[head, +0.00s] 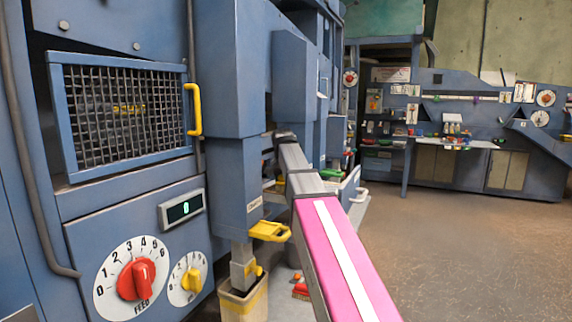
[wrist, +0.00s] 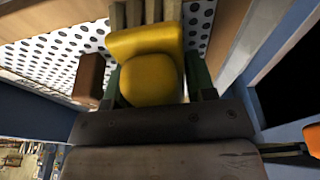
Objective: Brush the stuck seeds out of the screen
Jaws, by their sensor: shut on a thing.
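In the wrist view, my gripper (wrist: 156,84) is shut on a brush with a rounded yellow handle (wrist: 148,80). Its tan bristles (wrist: 150,12) point away from me, over or against the screen (wrist: 50,48). I cannot tell whether the bristle tips touch it. The screen is a white plate with rows of dark round spots. I cannot tell which spots are open holes and which hold seeds. In the head view my arm reaches to the machine's side, and the gripper, brush and screen are hidden there.
A brown block (wrist: 90,78) lies left of the brush, and wooden sides (wrist: 232,30) flank the screen. In the head view, a yellow handle (head: 270,231) and a bin (head: 243,300) sit beside my arm. Open floor (head: 470,235) lies to the right.

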